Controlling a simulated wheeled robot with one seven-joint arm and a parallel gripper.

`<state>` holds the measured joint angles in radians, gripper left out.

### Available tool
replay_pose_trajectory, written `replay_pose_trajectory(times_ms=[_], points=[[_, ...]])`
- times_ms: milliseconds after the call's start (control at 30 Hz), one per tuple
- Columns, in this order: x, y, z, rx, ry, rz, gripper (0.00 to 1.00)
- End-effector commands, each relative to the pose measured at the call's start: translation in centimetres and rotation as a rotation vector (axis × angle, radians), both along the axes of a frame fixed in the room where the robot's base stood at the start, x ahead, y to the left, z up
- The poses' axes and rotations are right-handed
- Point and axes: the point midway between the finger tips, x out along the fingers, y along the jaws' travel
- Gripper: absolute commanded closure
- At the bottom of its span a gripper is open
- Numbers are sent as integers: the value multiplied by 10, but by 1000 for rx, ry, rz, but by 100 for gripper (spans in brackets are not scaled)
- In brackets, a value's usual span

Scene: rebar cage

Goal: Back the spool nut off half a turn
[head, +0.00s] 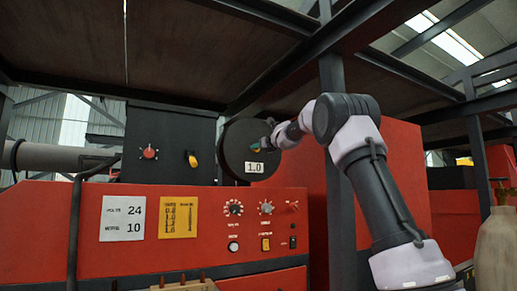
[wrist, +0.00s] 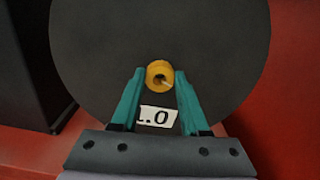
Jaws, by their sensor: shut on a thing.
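The spool (head: 238,139) is a large dark disc with a white "1.0" label (head: 254,167), mounted above the red machine. In the wrist view the spool (wrist: 95,45) fills much of the picture. The spool nut (wrist: 158,66) is a round yellow-orange piece with a hole at its centre, at the middle of the spool face. My gripper (wrist: 160,80) has teal fingers, one on each side of the nut, and is shut on it. In the head view my gripper (head: 262,144) reaches the spool from the right, and the nut is mostly hidden there.
The red machine panel (head: 200,257) below holds knobs, a white card (head: 122,218) and a yellow card (head: 178,217). A dark box (head: 168,150) with a red knob and a yellow switch stands left of the spool. A dark upright post (head: 340,200) stands behind my arm.

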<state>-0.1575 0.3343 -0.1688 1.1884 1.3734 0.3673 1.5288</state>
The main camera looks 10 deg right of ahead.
Motion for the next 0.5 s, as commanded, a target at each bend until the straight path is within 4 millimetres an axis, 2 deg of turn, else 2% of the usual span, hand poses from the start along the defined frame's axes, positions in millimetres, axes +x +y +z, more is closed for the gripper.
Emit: replay_pose_trajectory(times_ms=[267, 500], points=[[0, 0, 0, -121, -39, 0, 100], [-1, 1, 0, -320, -104, 0, 100]])
